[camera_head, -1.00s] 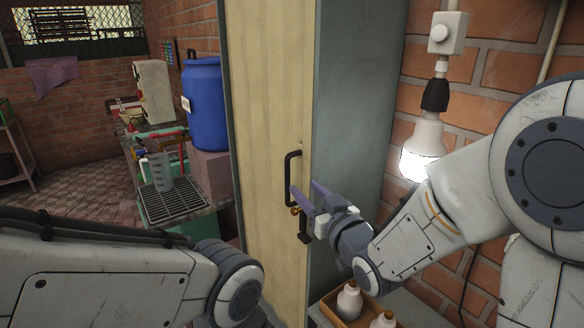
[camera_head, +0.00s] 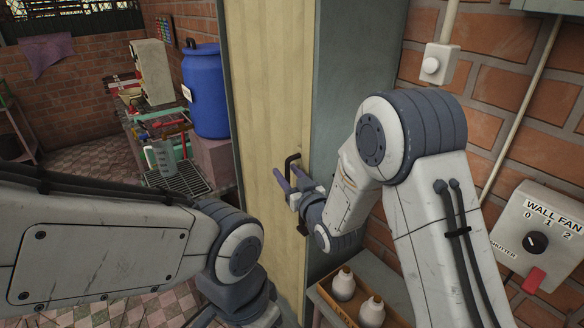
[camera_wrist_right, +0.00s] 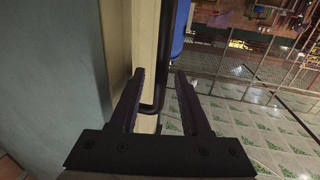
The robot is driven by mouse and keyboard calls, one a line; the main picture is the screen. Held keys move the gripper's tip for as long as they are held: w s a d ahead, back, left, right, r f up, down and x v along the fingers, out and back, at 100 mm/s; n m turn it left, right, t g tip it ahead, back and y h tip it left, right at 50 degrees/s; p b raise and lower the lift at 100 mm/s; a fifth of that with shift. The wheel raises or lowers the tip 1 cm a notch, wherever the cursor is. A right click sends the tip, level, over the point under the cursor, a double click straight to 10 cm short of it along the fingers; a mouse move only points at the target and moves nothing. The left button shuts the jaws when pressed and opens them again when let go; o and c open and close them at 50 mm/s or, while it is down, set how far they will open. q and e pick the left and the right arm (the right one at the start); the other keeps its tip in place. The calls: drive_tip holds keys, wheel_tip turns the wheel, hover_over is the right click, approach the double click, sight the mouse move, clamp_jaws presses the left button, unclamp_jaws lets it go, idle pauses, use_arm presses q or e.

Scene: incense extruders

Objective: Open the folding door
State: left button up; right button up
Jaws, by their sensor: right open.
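The folding door (camera_head: 262,110) is a tall cream panel in the middle of the head view, and it looks closed. Its black bar handle (camera_head: 290,160) is near the panel's right edge, its lower part hidden behind my gripper. My right gripper (camera_head: 281,181) is open at the handle. In the right wrist view the black handle (camera_wrist_right: 164,60) runs between the two spread fingers (camera_wrist_right: 158,75), which do not clamp it. I cannot tell whether a finger touches it. My left arm lies low at the left, its gripper out of view.
A grey-green side wall (camera_head: 340,80) stands right of the door. A wooden box (camera_head: 341,313) with white bottles (camera_head: 343,285) is below my right arm. A wall fan switch (camera_head: 537,240) is at the right. A blue barrel (camera_head: 205,92) and a cluttered bench are left.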

drive_tip(key=shift+w, duration=0.15)
clamp_jaws()
idle(1.4)
